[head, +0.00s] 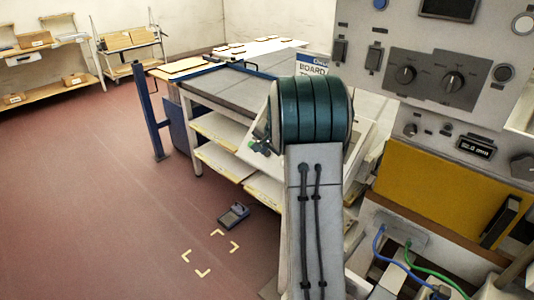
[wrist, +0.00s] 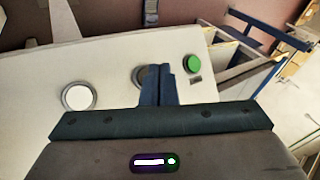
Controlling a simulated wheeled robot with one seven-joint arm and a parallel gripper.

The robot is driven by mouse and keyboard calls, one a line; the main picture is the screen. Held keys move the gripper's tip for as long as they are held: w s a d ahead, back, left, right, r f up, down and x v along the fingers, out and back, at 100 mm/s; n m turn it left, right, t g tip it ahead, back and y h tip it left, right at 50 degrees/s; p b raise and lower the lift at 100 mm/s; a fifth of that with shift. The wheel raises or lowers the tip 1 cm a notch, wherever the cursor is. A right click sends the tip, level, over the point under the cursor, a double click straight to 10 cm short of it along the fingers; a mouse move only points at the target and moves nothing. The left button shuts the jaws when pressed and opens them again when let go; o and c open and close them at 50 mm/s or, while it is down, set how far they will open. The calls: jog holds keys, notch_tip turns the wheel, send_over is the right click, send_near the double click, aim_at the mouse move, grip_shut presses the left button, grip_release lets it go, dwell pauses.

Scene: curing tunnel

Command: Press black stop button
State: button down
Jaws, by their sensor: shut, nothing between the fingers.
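In the wrist view a pale control panel (wrist: 105,65) carries a row of round buttons. A dark, grey-ringed button (wrist: 138,76) sits in the middle, mostly hidden behind my fingers; its cap colour is hard to tell. A white button (wrist: 78,96) is to its left and a green button (wrist: 192,63) to its right. My gripper (wrist: 158,68) is shut and empty, its fingertips overlapping the dark button's right side. I cannot tell whether they touch it.
A large grey console (head: 430,75) with black knobs and a yellow panel (head: 440,195) stands at the right. A conveyor table (head: 235,90) with shelves lies beyond my arm.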

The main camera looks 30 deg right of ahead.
jog(key=a+r+p, duration=0.1)
jog(key=s+a+r+p, duration=0.1)
jog(key=a+r, duration=0.1)
jog(key=shift+s+a+r, duration=0.1)
jog(key=shift+a+r, duration=0.05)
jog(key=shift+r, duration=0.1)
dwell(0.4)
dwell(0.5)
jog(key=s+a+r+n+g+y, duration=0.1)
jog(key=s+a+r+n, duration=0.2)
jog(key=s+a, duration=0.45)
jog(key=s+a+r+n+g, duration=0.1)
jog(key=s+a+r+n, duration=0.25)
jog(key=s+a, duration=0.4)
jog(key=s+a+f+n, duration=0.1)
jog(key=s+n, duration=0.1)
jog(key=s, duration=0.7)
jog(key=s+a+f+n+g+h, duration=0.1)
jog(key=s+n, duration=0.2)
jog(key=s, duration=0.6)
jog(key=shift+s+a+f+n+g, duration=0.3)
jog(key=shift+a+n, duration=0.05)
